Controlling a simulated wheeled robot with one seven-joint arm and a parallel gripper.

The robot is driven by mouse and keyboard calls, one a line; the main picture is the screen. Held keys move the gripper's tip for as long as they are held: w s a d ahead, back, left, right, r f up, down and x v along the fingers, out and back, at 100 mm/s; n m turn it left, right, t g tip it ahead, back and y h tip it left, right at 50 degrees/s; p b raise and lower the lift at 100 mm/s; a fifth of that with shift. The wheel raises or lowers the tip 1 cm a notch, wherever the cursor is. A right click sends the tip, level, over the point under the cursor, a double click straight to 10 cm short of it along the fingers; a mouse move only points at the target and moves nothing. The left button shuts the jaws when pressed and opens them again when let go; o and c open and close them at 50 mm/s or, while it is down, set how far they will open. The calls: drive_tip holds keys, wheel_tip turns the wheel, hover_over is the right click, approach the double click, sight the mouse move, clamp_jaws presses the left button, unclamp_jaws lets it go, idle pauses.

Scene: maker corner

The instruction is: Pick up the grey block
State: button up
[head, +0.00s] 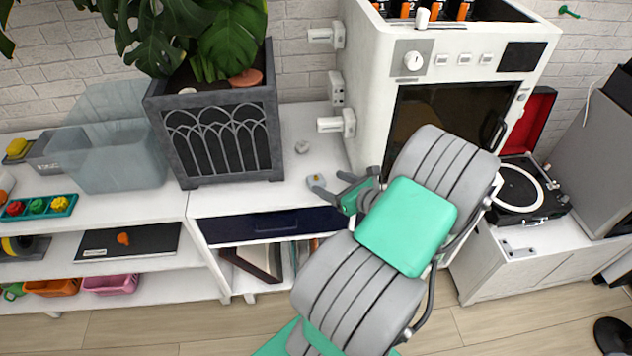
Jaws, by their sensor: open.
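A small light grey lump (302,146), which may be the grey block, lies on the white cabinet top between the dark planter and the white oven-like machine. Its exact shape is too small to tell. My gripper (327,179) is open over the front part of the same top, a little below and right of the lump in the picture, and apart from it. A small piece with a yellowish spot (316,177) shows by the left fingertip; I cannot tell if they touch.
The planter (215,137) with a large-leaved plant stands left of the lump. The white machine (465,50) stands close on the right, with knobs sticking out of its side. A clear bin (110,158) and a turntable (520,190) stand farther out.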

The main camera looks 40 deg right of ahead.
sight(318, 176)
drive_tip(key=x, duration=0.7)
drive_tip(key=shift+r, duration=0.2)
drive_tip(key=c, duration=1.4)
